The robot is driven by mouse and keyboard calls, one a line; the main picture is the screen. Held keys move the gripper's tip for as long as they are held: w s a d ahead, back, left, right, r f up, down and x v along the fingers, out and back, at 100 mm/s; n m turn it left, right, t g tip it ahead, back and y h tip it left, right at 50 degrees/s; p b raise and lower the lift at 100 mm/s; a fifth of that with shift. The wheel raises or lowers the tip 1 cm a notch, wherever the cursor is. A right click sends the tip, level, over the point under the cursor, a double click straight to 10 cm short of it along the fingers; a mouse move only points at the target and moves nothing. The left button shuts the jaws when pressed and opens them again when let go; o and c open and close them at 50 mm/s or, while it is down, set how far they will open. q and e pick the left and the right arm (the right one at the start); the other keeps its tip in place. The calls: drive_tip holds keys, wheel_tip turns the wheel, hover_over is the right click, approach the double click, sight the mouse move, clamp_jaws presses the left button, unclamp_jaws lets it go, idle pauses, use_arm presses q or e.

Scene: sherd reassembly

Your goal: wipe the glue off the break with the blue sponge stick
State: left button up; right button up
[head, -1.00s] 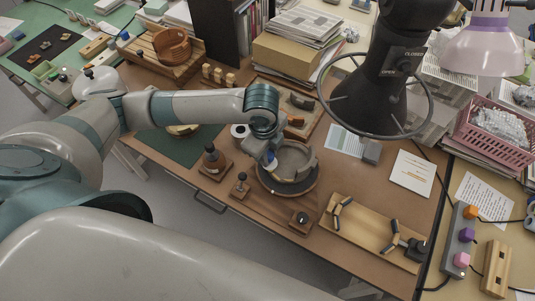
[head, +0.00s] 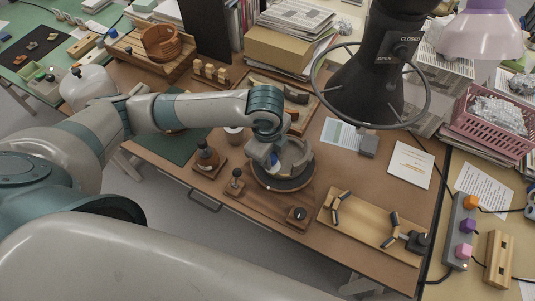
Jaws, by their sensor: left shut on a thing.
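A grey-brown broken vessel (head: 297,150) sits on a round dark turntable (head: 290,186) near the middle of the wooden bench. My left gripper (head: 273,162) reaches down over the vessel's left part and is shut on the blue sponge stick (head: 275,159), of which only a small blue patch shows. The gripper and wrist hide the rest of the stick and part of the vessel. I cannot tell whether the sponge touches the break, and no glue can be made out at this size. My right gripper is not in view.
A wooden stand with a dark bottle (head: 207,156) and a small knobbed block (head: 235,182) stand left of the turntable. A board with dark clamps (head: 362,226) lies to the right. A large black lamp-like hood with a ring (head: 372,90) hangs at upper right.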

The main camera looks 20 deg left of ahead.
use_arm(q)
drive_tip(key=shift+w+d+r+p, duration=0.1)
drive_tip(key=shift+d+p, duration=0.3)
drive_tip(key=shift+d, duration=0.15)
drive_tip(key=shift+w+d+r+p, duration=0.1)
drive_tip(key=shift+d+p, duration=0.25)
drive_tip(key=shift+d, duration=0.15)
wheel_tip(320, 180, up, 8)
drive_tip(key=s+d+p, duration=0.1)
drive_tip(key=p, duration=0.6)
drive_tip(key=shift+s+r, duration=0.25)
drive_tip(key=shift+s, duration=0.1)
idle(0.9)
drive_tip(key=shift+d+r, duration=0.1)
idle(0.9)
